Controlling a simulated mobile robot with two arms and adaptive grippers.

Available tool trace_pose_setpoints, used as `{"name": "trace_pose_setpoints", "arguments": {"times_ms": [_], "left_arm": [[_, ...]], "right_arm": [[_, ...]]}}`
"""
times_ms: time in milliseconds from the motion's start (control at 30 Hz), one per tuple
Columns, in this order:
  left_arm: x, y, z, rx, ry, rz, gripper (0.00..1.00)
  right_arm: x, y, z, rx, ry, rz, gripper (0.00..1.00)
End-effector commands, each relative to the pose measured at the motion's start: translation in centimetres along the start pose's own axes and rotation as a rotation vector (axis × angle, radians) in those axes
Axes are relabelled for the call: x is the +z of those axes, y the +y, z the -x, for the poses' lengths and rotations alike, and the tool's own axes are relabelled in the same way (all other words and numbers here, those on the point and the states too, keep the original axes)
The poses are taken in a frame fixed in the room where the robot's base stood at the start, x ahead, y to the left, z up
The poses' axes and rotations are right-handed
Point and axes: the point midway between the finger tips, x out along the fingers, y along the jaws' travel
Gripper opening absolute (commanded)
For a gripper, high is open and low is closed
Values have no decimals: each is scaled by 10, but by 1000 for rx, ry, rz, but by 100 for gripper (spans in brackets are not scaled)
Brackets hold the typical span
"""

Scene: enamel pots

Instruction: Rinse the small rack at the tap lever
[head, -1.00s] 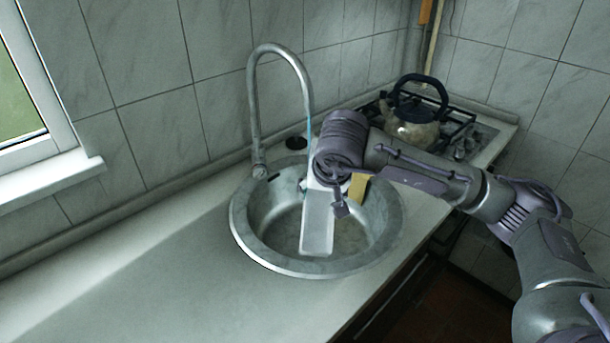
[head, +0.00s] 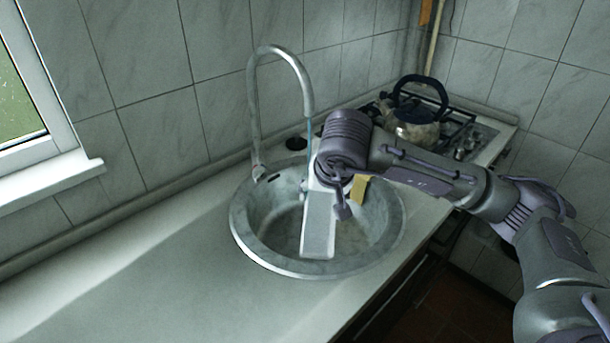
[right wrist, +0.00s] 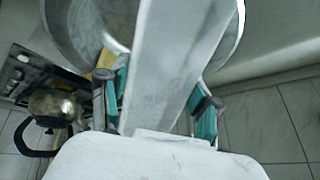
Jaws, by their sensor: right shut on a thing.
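The small rack, a long pale slab (head: 318,228), hangs steeply tilted over the sink bowl. My right gripper (head: 335,178) is above it, its fingers mostly hidden by my wrist. In the right wrist view the slab (right wrist: 178,60) runs between the teal-padded fingers of my right gripper (right wrist: 160,100), which is shut on it. The tall curved metal tap (head: 254,100) stands at the back left of the sink, its lever area low at its base (head: 259,173). A thin bluish water stream (head: 308,135) falls from the spout beside the rack. My left gripper is not in view.
The round metal sink (head: 245,235) is set in a pale counter (head: 150,280) that is bare at left. A kettle (head: 418,115) stands on the stove at the back right. A yellowish piece (head: 359,188) shows behind my wrist. Tiled walls close off the back.

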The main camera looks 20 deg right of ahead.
Motion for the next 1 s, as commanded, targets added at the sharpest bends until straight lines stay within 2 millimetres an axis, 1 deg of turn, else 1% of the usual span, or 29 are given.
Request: {"name": "trace_pose_setpoints", "arguments": {"times_ms": [33,100,433,600,1000], "left_arm": [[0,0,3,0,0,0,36],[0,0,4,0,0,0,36],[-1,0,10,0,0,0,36],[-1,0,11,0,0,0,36],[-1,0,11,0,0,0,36]], "right_arm": [[0,1,7,0,2,1,22],[3,1,13,-1,2,1,22],[15,5,42,0,2,1,22],[18,6,46,1,1,0,22],[18,6,46,0,1,0,22]]}}
